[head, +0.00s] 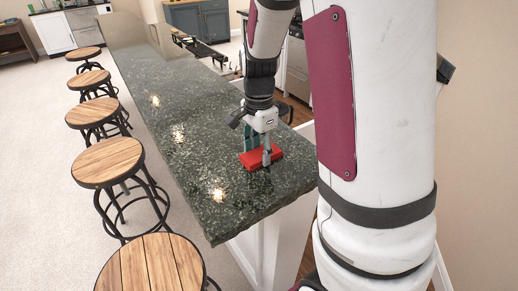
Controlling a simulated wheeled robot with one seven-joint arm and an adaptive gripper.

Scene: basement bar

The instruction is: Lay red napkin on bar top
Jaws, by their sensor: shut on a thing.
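The red napkin (252,161) shows as a small, flat, folded red block at the near end of the dark green stone bar top (205,125). My gripper (265,157) points down over the napkin with its fingers closed on it. One finger stands in front of the napkin and hides part of it. The napkin is at or just above the stone; I cannot tell whether it touches. A green piece shows behind the napkin beside the gripper, and I cannot tell what it is.
Several round wooden stools (108,162) stand along the bar's left side. The bar top is clear to the left and far along its length. Its near edge and corner lie close to the napkin. Cabinets (199,20) stand at the back.

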